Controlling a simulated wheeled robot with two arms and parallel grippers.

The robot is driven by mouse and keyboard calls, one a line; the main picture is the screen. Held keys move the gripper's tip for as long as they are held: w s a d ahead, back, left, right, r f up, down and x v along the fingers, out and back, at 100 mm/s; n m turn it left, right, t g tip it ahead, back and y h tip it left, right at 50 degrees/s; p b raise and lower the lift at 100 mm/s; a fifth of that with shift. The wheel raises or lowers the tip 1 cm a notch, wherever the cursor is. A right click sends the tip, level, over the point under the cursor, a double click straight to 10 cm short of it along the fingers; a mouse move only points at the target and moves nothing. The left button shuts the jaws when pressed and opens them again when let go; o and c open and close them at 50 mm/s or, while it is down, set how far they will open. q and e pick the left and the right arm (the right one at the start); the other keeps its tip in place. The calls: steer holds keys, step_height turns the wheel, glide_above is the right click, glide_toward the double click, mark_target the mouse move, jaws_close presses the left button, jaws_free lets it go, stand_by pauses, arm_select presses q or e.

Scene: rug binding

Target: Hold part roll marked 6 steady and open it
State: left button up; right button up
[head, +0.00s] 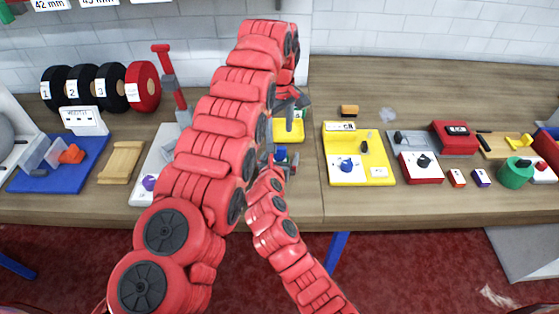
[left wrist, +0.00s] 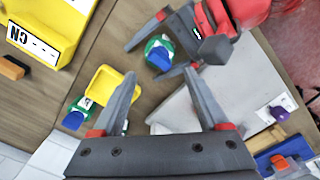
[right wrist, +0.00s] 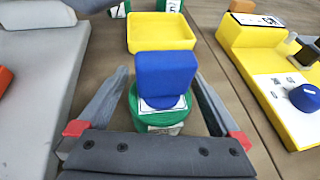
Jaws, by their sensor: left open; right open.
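A green round part with a blue square top (right wrist: 165,80) stands on the bench; its white label is not readable, so I cannot tell its number. My right gripper (right wrist: 160,92) is open, one finger on each side of it. The left wrist view shows this part (left wrist: 159,55) between the right fingers. My left gripper (left wrist: 162,74) is open and empty above the bench, pointing down. In the head view it (head: 288,100) hangs behind the yellow tray. Another green part with a blue top (left wrist: 75,115) stands by the tray. A label 5 (right wrist: 178,5) shows behind the tray.
The yellow tray (right wrist: 160,45) stands just behind the green part. A yellow fixture with a blue knob (head: 375,145) is to the right, and a grey-white board (right wrist: 35,60) to the left. My left arm hides much of the bench's middle.

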mark_target(280, 148)
jaws_close()
arm_select(q)
steer(key=shift+o, duration=0.6)
steer(key=shift+w+a+r+m, duration=0.1)
steer(key=shift+r+m, duration=0.15)
steer(key=shift+m, duration=0.05)
step_height(280, 148, up, 4)
steer(key=s+m+t, duration=0.1)
steer(key=s+m, duration=0.1)
steer(key=m, duration=0.6)
steer(key=f, duration=0.4)
steer(key=w+f, duration=0.1)
steer(key=f, duration=0.6)
steer(key=shift+w+f, duration=0.3)
steer(key=shift+w, duration=0.1)
